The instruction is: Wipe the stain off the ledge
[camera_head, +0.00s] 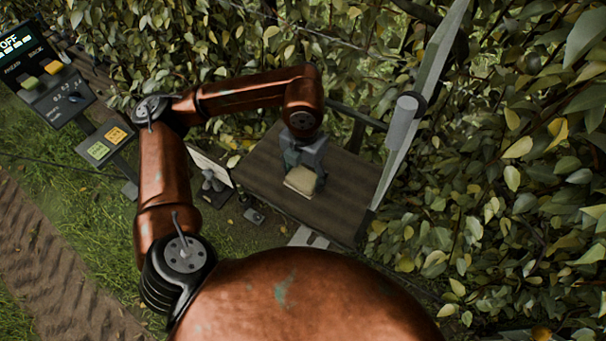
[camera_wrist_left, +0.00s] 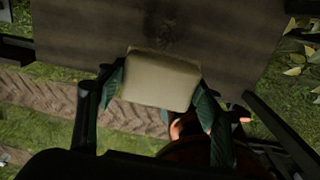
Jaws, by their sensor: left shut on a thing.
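The ledge (camera_head: 262,171) is a dark brown wooden board in the middle of the head view. It also fills the top of the left wrist view (camera_wrist_left: 85,35). My left gripper (camera_head: 303,172) is over the ledge, shut on a pale yellowish sponge (camera_head: 300,180). The sponge (camera_wrist_left: 161,80) sits between the two green-padded fingers in the left wrist view. A dark smudgy stain (camera_wrist_left: 165,32) shows on the board just beyond the sponge there. I cannot tell whether the sponge touches the board. My right gripper is in neither view.
A control panel (camera_head: 55,97) with knobs and a lit display stands at the upper left. A pale slanted post with a grey cylinder (camera_head: 403,122) rises at the ledge's right side. Leafy hedge (camera_head: 510,200) borders the ledge behind and to the right. Small grey items (camera_head: 212,186) sit left of it.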

